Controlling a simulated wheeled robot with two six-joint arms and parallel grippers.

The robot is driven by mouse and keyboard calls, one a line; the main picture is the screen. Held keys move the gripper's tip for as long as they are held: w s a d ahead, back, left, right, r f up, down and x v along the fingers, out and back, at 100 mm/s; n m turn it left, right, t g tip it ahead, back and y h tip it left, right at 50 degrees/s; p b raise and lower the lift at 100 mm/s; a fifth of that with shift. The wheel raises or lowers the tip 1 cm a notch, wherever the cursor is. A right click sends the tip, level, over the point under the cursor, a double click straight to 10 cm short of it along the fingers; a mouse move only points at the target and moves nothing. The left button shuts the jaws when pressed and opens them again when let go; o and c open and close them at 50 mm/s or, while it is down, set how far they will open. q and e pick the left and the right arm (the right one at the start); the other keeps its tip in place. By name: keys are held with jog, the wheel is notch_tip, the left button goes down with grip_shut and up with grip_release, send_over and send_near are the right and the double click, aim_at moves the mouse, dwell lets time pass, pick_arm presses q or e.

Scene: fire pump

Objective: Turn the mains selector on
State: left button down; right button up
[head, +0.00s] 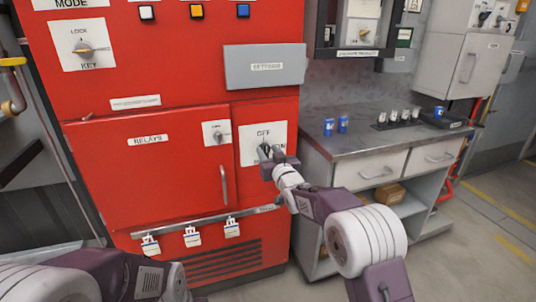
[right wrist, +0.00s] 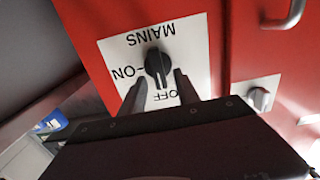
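The mains selector is a black knob (right wrist: 157,64) on a white plate (right wrist: 190,40) marked MAINS, ON and OFF, upside down in the right wrist view. Its grip bar points roughly to OFF. In the head view the plate (head: 283,131) is on the red cabinet's right side, and my gripper hides the knob. My right gripper (head: 268,152) is in front of the plate. In the right wrist view its two dark fingers (right wrist: 159,80) are apart, one on each side of the knob; I cannot tell whether they touch it. My left gripper is out of view; only its arm shows.
The red cabinet has a RELAYS door (head: 150,175) with a vertical handle (head: 224,185) and a small knob (head: 216,133) left of the plate. A grey panel (head: 265,66) is above it. Tags hang on a rail below.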

jog(key=shift+w+a, duration=0.1)
jog(key=shift+w, duration=0.2)
grip_shut()
